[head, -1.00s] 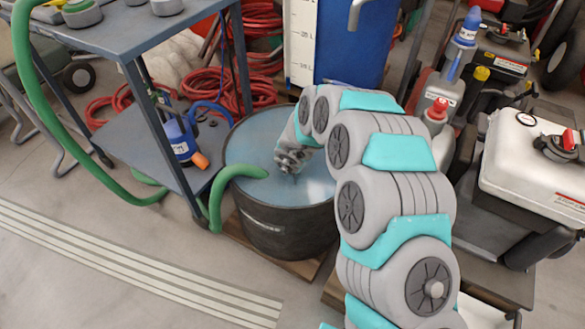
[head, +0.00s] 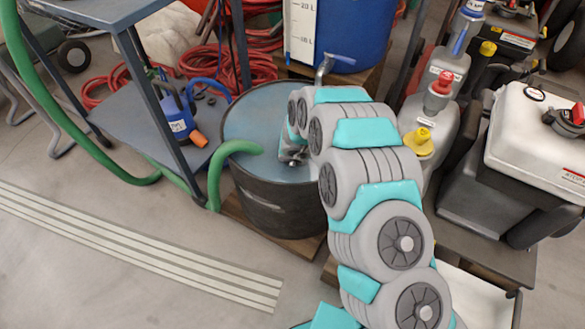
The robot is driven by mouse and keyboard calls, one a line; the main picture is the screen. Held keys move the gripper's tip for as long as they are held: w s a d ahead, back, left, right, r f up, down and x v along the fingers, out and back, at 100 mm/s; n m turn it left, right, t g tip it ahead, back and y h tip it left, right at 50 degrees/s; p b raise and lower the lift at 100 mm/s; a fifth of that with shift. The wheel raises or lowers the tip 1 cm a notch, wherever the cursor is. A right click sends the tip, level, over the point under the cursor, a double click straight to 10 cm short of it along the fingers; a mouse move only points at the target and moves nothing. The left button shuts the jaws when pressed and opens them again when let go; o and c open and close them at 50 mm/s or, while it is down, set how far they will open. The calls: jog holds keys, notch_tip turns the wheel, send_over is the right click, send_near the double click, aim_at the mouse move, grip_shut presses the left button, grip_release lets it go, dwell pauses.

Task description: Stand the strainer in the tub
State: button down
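The tub (head: 275,207) is a dark round drum with bluish water in it, standing on a wooden pallet in the middle of the head view. A green hose (head: 236,148) bends over its left rim, and its end is over or in the water. My gripper (head: 291,161) points down over the right part of the tub's water. It is small and partly behind my own arm, so I cannot tell whether its fingers are open or hold anything. I cannot make out a strainer; it may be hidden by the gripper or under the water.
A blue-grey cart (head: 100,12) stands at the left, with a blue pump (head: 180,122) on its lower shelf. Red hoses (head: 232,70) lie behind. A blue barrel (head: 350,30) is behind the tub. Jugs and machines crowd the right.

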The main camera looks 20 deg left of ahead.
jog(key=shift+f, duration=0.75)
dwell(0.7)
jog(key=shift+c, duration=1.5)
grip_release()
jog(key=shift+p+v, duration=0.9)
jog(key=shift+v, duration=3)
